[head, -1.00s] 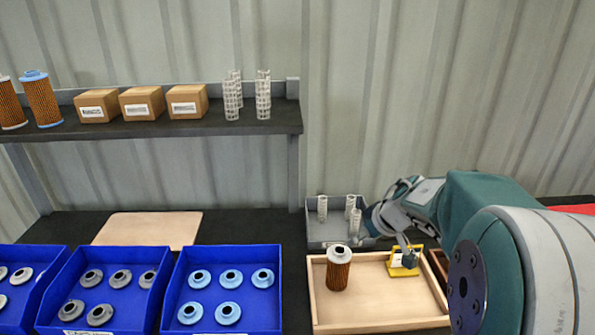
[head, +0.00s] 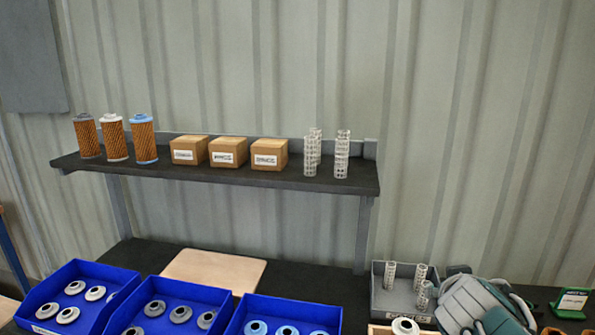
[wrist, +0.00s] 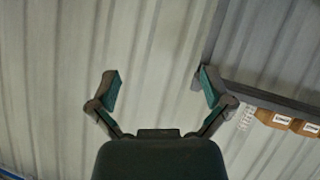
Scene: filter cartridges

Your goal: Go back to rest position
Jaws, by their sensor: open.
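My gripper (wrist: 160,88) is open and empty in the wrist view, with its two fingers spread wide in front of the corrugated wall. In the head view, part of my arm (head: 480,306) shows at the bottom right, beside a grey bin; the fingertips cannot be made out there. A filter cartridge with a white cap (head: 405,326) shows at the bottom edge, in the wooden tray (head: 378,330). Most of that tray and cartridge is cut off by the frame.
A shelf (head: 230,178) holds several filter cartridges (head: 113,137), boxes (head: 228,152) and mesh cores (head: 341,155). Blue bins (head: 95,270) of end caps stand below. The grey bin (head: 393,300) holds mesh cores. A flat board (head: 213,270) lies on the bench. A green-framed sign (head: 572,303) stands far right.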

